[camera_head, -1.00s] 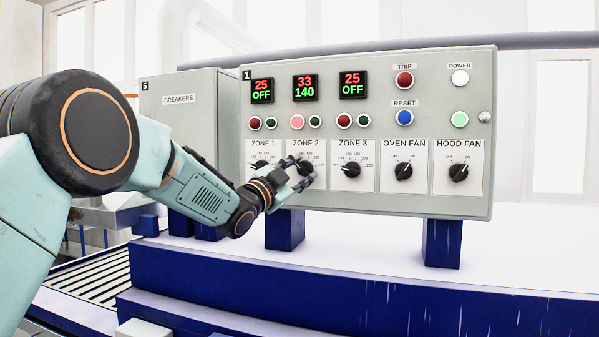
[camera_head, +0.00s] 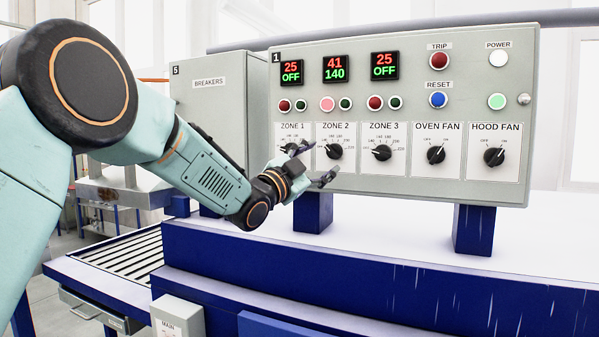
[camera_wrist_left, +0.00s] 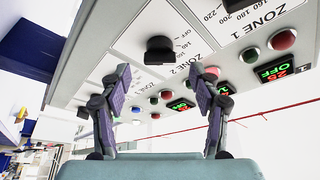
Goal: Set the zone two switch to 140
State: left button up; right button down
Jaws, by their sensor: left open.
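The zone two switch (camera_head: 335,151) is a black rotary knob on a white ZONE 2 plate. Its pointer is hard to read at this size. The zone two display (camera_head: 335,69) shows 41 in red above 140 in green. My left gripper (camera_head: 314,164) is open and empty in front of the panel, low and left of the knob, apart from it. In the left wrist view the zone two knob (camera_wrist_left: 159,50) shows beyond and between the spread fingers (camera_wrist_left: 163,82), with clear space around it. My right gripper is not in view.
The grey control panel (camera_head: 410,186) also carries ZONE 1, ZONE 3 (camera_head: 381,152), OVEN FAN and HOOD FAN knobs. My left finger partly covers the zone one knob. TRIP (camera_head: 438,60) and RESET buttons sit upper right. A breaker box (camera_head: 208,110) stands at left.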

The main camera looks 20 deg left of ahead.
pick_arm(q)
jog(key=v, duration=0.8)
dwell(0.4)
jog(key=s+d+f+n+g+y+b, duration=0.1)
jog(key=s+f+n+g+y+b, duration=0.2)
jog(key=f, duration=1.1)
jog(key=s+f+n+g+b, duration=0.25)
jog(key=s+f+n, duration=0.2)
jog(key=f, duration=1.05)
jog(key=s+d+f+n+g+y+b, duration=0.1)
jog(key=s+f+n+g+y+b, duration=0.25)
jog(key=f, duration=1.05)
jog(key=s+d+f+n+g+b, duration=0.1)
jog(key=s+f+g+b, duration=1)
jog(key=s+f, duration=2.4)
jog(key=shift+s+f+n+b, duration=0.25)
jog(key=shift+f+n+b, duration=0.45)
jog(key=shift+f+b, duration=0.2)
jog(key=shift+d, duration=0.1)
